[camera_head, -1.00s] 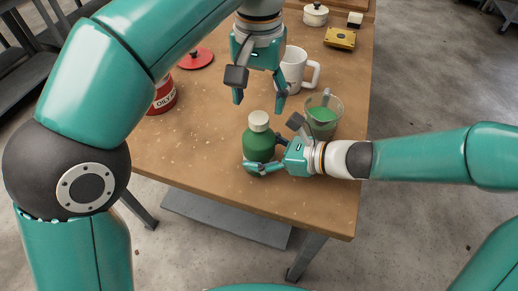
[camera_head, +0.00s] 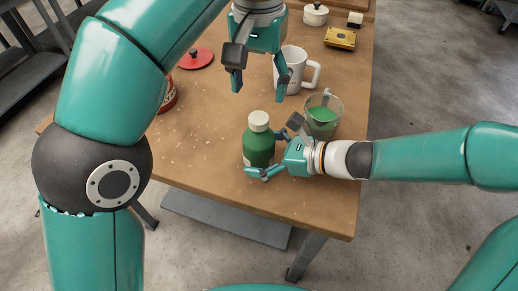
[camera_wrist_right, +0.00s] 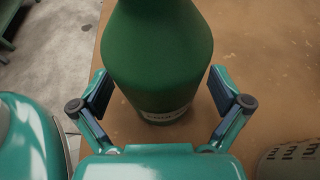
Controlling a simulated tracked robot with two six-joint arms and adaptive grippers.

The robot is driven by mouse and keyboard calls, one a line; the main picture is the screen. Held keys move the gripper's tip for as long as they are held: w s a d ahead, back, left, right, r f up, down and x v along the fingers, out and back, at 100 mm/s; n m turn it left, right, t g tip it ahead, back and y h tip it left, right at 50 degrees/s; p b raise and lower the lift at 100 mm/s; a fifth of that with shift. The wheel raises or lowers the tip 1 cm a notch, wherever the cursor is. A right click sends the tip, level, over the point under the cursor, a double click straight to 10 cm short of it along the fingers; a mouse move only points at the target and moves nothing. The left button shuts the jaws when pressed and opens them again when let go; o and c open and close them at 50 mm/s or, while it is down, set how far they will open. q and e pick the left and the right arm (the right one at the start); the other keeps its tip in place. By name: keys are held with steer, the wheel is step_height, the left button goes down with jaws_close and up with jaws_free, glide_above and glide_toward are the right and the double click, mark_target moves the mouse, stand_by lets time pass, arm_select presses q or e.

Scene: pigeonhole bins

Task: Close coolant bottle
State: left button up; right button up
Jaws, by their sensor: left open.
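The green coolant bottle (camera_head: 258,147) stands upright near the table's front edge, with a white cap (camera_head: 259,121) seated on its neck. My right gripper (camera_head: 258,160) reaches in from the right, low around the bottle. In the right wrist view the bottle (camera_wrist_right: 160,60) is between the two fingers, with a gap at each side, so this gripper is open. My left gripper (camera_head: 260,92) is open and empty, pointing down above and behind the bottle, clear of the cap. The bottle's top is out of the right wrist view.
A beaker (camera_head: 323,118) with green liquid stands just right of the bottle, near my right gripper. A white mug (camera_head: 291,72) is behind. A red lid (camera_head: 195,59), a red can (camera_head: 167,95) and a yellow box (camera_head: 340,38) are farther off. The table's left front is clear.

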steer(key=v, duration=1.1)
steer(key=shift+w+f, duration=0.1)
steer(key=shift+s+d, duration=0.25)
steer(key=shift+d, duration=0.2)
